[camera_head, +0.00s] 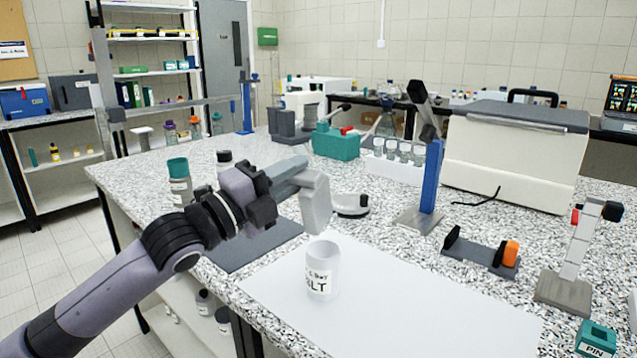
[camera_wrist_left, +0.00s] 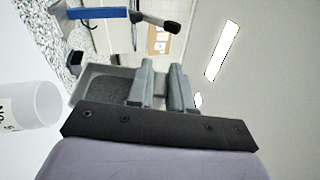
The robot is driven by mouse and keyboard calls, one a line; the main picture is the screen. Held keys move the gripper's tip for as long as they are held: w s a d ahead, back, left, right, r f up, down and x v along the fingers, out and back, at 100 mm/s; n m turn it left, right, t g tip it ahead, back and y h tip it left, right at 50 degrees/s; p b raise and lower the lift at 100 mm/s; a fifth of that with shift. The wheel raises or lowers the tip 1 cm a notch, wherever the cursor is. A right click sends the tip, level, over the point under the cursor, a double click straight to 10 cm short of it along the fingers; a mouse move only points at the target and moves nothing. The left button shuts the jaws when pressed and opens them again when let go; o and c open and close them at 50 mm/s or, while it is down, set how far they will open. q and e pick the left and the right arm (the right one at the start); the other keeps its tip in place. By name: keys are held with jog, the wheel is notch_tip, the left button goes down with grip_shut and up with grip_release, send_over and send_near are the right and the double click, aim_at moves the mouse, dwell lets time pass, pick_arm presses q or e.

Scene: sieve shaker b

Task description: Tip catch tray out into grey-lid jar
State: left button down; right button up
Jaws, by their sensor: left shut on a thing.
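An open white jar (camera_head: 322,272) with a label ending in "LT" stands upright on the white sheet. No lid is on it. In the left wrist view the jar (camera_wrist_left: 30,105) is at the left edge. My left gripper (camera_head: 296,178) is shut on the grey catch tray (camera_head: 317,204), which it holds above the bench, behind the jar and apart from it. The tray looks steeply tilted in the head view. In the left wrist view the tray (camera_wrist_left: 88,80) shows dark grey material inside, beside the fingers (camera_wrist_left: 160,88). My right gripper is out of view.
The white sheet (camera_head: 400,305) is clear around the jar. A dark mat (camera_head: 245,246) lies left of it. A teal-lid jar (camera_head: 178,182) stands at the left. A blue stand (camera_head: 430,185), a black holder (camera_head: 480,252) and a large white box (camera_head: 515,150) stand right.

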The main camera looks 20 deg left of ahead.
pick_arm(q)
jog(key=shift+r+m+g+p, duration=0.4)
jog(key=shift+r+m+p, duration=0.2)
jog(key=shift+m+p, duration=0.45)
jog(key=m+g+p, duration=0.1)
jog(key=p, duration=0.2)
jog(key=r+m+p, duration=0.1)
jog(key=m+p, duration=0.1)
jog(key=p, duration=0.2)
jog(key=shift+m+g, duration=0.25)
jog(key=shift+g, duration=0.15)
jog(key=shift+f+m+p, duration=0.1)
jog(key=shift+m+p, duration=0.3)
jog(key=shift+p, duration=0.05)
jog(key=shift+g, duration=0.3)
jog(key=shift+m+y+b, duration=0.3)
jog(key=shift+m+y, duration=0.1)
jog(key=shift+m, duration=0.5)
jog(key=m, duration=0.1)
jog(key=r+m+g+y, duration=0.1)
jog(key=m+y, duration=0.1)
jog(key=m, duration=0.1)
jog(key=shift+r+g, duration=0.25)
jog(key=shift+g, duration=0.15)
jog(key=m+y, duration=0.2)
jog(key=shift+r+m+g, duration=0.3)
jog(key=shift+r+m, duration=0.05)
jog(key=shift+m, duration=0.05)
